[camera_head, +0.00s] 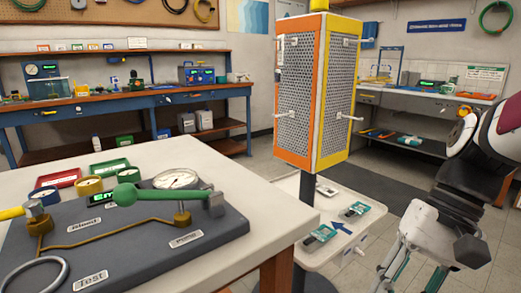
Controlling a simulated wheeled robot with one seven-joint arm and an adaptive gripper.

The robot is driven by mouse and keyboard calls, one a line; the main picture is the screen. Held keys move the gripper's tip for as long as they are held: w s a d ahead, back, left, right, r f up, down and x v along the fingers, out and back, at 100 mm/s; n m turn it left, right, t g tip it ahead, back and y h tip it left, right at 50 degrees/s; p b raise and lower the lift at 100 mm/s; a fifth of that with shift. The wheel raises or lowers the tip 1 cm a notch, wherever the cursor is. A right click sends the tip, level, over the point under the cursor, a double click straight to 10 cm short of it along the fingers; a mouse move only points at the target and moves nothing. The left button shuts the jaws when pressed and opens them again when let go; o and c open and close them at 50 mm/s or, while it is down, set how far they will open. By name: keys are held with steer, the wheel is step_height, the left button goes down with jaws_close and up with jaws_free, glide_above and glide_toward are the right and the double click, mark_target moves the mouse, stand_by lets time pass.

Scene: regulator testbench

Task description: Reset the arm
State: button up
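My arm is at the right edge of the head view, with a maroon and black joint above a pale grey end section. My gripper (412,277) seems to be the pale grey and teal part at the bottom right, pointing downward. Its tips run out of the bottom of the picture, so I cannot tell whether it is open or shut. I see nothing held in the part that shows. It is apart from the testbench table, to the right of the white cart.
A grey test board (130,245) with a gauge (177,179) and a green-knobbed lever (125,194) lies on the white table (222,170). A white cart (335,258) and an orange-yellow perforated tower (297,95) stand between table and arm. Workbenches line the walls.

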steer(key=s+n+t+h, duration=0.3)
steer(key=s+n+h, duration=0.15)
steer(key=s, duration=0.95)
step_height(320, 180, up, 34)
steer(key=t+p, duration=0.3)
steer(key=p, duration=2.8)
steer(key=shift+w+d+t+p, duration=0.3)
steer(key=shift+w+d, duration=0.05)
steer(key=shift+w, duration=0.05)
